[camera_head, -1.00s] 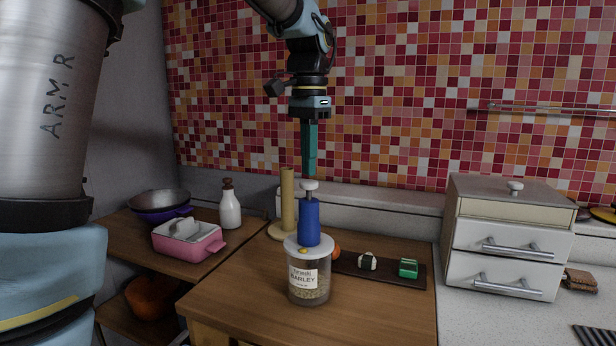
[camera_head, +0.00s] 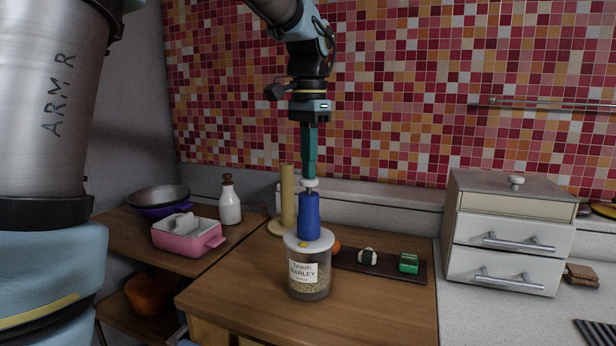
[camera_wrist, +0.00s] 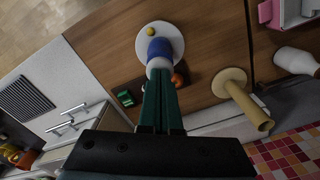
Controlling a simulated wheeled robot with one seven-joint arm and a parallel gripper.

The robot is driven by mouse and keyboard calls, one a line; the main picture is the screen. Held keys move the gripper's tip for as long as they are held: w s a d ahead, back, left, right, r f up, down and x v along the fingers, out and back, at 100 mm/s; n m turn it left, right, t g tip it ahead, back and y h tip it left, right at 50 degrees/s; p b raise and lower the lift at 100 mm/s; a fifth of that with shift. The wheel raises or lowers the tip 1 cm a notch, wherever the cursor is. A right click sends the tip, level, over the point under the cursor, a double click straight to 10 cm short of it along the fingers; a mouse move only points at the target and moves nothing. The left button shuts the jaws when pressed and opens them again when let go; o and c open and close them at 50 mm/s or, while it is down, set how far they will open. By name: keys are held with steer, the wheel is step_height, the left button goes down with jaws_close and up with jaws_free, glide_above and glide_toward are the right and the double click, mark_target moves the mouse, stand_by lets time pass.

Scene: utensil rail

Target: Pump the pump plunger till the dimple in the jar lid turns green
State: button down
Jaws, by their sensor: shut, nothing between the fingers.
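The jar (camera_head: 310,276) of barley stands upright on the wooden counter. Its white lid (camera_head: 322,240) carries a blue pump (camera_head: 309,216) with a white plunger knob (camera_head: 309,184) on a short rod. The dimple (camera_head: 303,245) in the lid looks yellow; it also shows yellow in the wrist view (camera_wrist: 151,31). My gripper (camera_head: 309,176) is shut and empty, pointing straight down. Its green fingertips are right at the top of the knob and seem to touch it. In the wrist view the shut fingers (camera_wrist: 160,84) partly cover the white knob (camera_wrist: 158,64).
A wooden upright holder (camera_head: 288,196) stands close behind left of the jar. A dark tray (camera_head: 384,269) with small items lies to the right. A pink dish (camera_head: 188,238) and white bottle (camera_head: 230,203) stand left. A drawer unit (camera_head: 506,235) is at far right.

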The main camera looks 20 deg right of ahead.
steer(key=shift+f+b, duration=0.3)
steer(key=shift+f, duration=0.3)
steer(key=shift+r, duration=0.15)
steer(key=shift+r+p, duration=1.45)
steer(key=shift+p, duration=0.3)
steer(key=shift+f, duration=0.2)
steer(key=shift+f+b, duration=0.95)
steer(key=shift+f, duration=0.5)
steer(key=shift+r, duration=0.1)
